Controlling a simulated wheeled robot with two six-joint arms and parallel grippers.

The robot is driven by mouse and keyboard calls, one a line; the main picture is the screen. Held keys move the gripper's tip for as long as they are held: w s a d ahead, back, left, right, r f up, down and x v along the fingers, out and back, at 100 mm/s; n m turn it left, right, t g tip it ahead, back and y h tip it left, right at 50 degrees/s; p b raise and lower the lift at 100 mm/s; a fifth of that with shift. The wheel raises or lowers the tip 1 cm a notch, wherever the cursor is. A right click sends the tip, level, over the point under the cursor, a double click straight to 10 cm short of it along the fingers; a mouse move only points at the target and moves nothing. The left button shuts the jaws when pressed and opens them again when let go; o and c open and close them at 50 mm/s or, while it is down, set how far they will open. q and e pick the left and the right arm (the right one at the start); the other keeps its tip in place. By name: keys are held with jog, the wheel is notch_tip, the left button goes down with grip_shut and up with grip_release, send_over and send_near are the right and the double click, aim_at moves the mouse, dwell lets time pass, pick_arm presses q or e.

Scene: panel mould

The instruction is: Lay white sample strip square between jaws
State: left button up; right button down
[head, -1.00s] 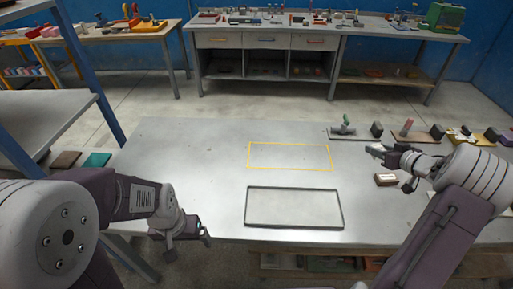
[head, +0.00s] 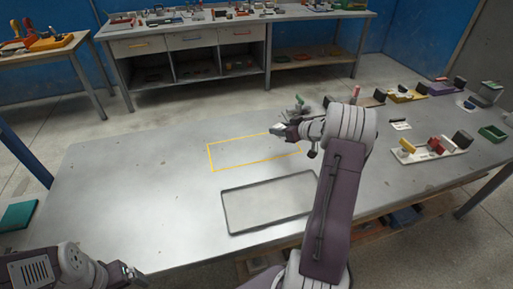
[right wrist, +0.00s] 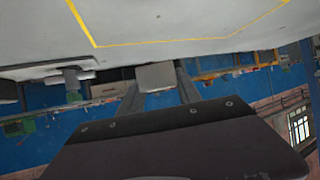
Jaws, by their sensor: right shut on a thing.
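My right gripper (head: 283,131) is above the table by the right end of the yellow outline. In the right wrist view its fingers (right wrist: 158,88) are shut on a pale grey-white block-like piece (right wrist: 155,76), seen end-on; I take it for the white sample strip. Its full length is hidden. A fixture with a green handle (head: 299,102) stands behind the right gripper, partly hidden by it. A white-based fixture (head: 433,155) with yellow and red parts and a dark grey block stands at the right. My left gripper (head: 128,275) is low at the left, away from these; its opening is unclear.
A yellow outline (head: 212,160) is marked on the table (head: 120,185). A dark-rimmed tray or frame (head: 227,212) lies in front of it. Several more fixtures line the back right, with a small labelled piece (head: 400,125) near them. The table's left part is clear.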

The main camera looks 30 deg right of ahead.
jog(key=w+a+f+b, duration=0.1)
jog(key=w+a+f, duration=0.1)
jog(key=w+a+f+b, duration=0.1)
jog(key=w+a+f, duration=0.1)
jog(key=shift+w+a+f, duration=0.2)
jog(key=shift+w+a, duration=0.05)
jog(key=shift+w, duration=0.15)
jog(key=shift+w+a+f, duration=0.15)
jog(key=shift+w+a, duration=0.2)
notch_tip(320, 180, down, 4)
jog(key=shift+f+b, duration=0.1)
jog(key=shift+b, duration=0.95)
jog(key=c, duration=0.8)
grip_release()
jog(key=shift+c, duration=0.2)
